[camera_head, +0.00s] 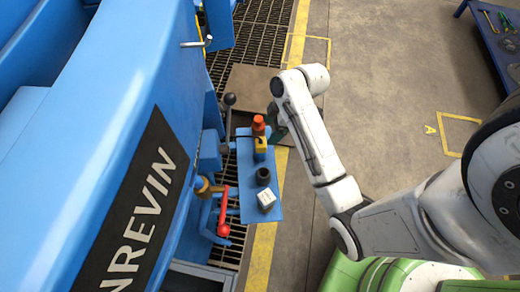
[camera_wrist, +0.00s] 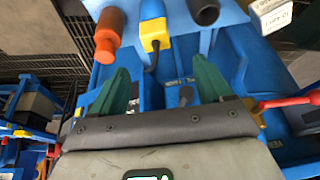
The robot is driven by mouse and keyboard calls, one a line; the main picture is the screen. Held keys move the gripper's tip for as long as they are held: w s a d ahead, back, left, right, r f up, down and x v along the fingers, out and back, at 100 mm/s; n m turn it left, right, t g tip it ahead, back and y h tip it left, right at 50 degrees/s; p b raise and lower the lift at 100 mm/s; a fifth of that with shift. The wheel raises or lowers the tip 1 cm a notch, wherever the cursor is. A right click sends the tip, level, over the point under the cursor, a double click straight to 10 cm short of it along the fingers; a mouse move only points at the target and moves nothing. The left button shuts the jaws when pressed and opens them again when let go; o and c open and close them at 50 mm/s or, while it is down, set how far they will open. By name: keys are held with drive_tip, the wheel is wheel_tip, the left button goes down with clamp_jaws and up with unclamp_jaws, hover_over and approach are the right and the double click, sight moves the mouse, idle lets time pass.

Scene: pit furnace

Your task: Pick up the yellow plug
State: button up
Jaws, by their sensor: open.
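The yellow plug (camera_head: 261,145) stands on a small blue shelf (camera_head: 246,202), between an orange-red item and a black cylinder. In the wrist view the yellow plug (camera_wrist: 154,36) is above the fingertips in the picture, roughly in line with the gap between them, with a dark cable running from it. My gripper (camera_wrist: 160,78) has two green fingers spread apart with nothing held between them. In the head view my gripper is mostly hidden behind my wrist, just right of the shelf's far end.
The orange-red item (camera_wrist: 109,36) is close beside the plug. The black cylinder (camera_head: 263,176) and a white box (camera_head: 266,199) share the shelf. A red-handled lever (camera_head: 224,212) and a black-knobbed lever (camera_head: 229,100) stand to its left, by the large blue machine (camera_head: 100,110). Open floor (camera_head: 385,100) lies right.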

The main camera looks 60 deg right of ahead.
sight(261, 142)
drive_tip(key=x, duration=0.3)
drive_tip(key=b+x, duration=0.1)
drive_tip(key=x, duration=0.3)
drive_tip(key=d+b+x, duration=0.1)
drive_tip(key=x, duration=0.3)
drive_tip(key=shift+a+f, duration=0.1)
drive_tip(key=shift+f, duration=0.1)
drive_tip(key=c, duration=1.1)
